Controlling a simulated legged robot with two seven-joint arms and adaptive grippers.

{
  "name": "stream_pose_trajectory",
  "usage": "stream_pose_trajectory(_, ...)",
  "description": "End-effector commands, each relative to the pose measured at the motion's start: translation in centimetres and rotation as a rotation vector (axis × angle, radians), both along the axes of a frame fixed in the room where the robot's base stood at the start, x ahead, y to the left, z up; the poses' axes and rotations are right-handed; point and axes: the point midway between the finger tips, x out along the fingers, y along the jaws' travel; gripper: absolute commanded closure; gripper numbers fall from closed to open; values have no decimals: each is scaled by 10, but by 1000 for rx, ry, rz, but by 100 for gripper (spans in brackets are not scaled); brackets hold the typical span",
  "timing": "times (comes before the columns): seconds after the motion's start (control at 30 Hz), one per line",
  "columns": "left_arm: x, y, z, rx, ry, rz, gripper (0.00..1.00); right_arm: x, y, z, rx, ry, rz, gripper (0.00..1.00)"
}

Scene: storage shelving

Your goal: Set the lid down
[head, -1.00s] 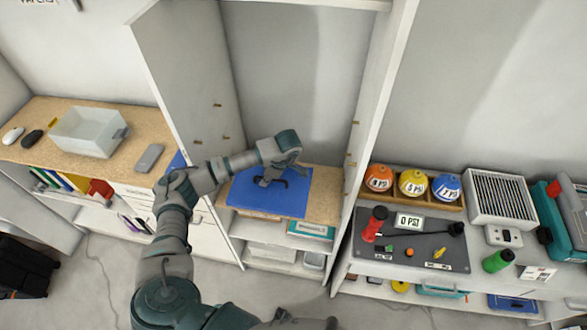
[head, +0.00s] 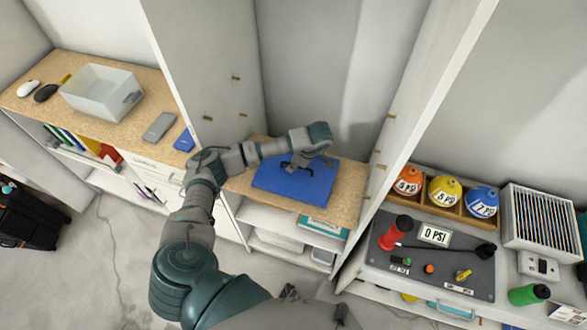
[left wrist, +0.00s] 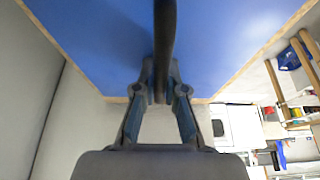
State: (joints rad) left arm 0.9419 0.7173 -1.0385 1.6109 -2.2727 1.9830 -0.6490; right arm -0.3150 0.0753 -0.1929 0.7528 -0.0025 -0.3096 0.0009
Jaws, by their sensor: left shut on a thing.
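The lid (head: 290,190) is a flat blue panel with a dark handle (head: 299,172). It is over the wooden shelf board (head: 345,194) of the middle cabinet bay, roughly flat and slightly turned. I cannot tell whether it rests fully on the board. My left gripper (head: 292,165) is at the handle, shut on it. In the left wrist view the handle (left wrist: 165,40) runs between the fingers (left wrist: 160,95), with the blue lid (left wrist: 100,45) filling the top. My right gripper does not show clearly.
Cabinet walls (head: 215,70) and (head: 425,90) stand on both sides of the bay. Bare board shows beside the lid.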

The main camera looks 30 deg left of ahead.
Motion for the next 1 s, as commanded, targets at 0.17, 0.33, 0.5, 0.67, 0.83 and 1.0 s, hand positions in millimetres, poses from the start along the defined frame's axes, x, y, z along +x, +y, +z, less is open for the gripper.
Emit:
stream_pose_trajectory(0.17, 0, -3, -3, 2, 0, -1, 100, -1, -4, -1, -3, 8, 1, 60)
stream_pose_trajectory(0.33, 0, -4, -2, 3, 1, -2, 70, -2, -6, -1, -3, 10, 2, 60)
stream_pose_trajectory(0.5, 0, -1, -3, 0, 0, -1, 65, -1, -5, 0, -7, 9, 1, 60)
stream_pose_trajectory(0.67, 0, 0, -2, -1, -1, -1, 65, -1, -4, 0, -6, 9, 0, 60)
stream_pose_trajectory(0.83, 3, -8, 17, 0, -4, -4, 65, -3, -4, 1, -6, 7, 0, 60)
stream_pose_trajectory(1.0, 7, -23, 56, 3, -7, -5, 65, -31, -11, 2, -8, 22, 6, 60)
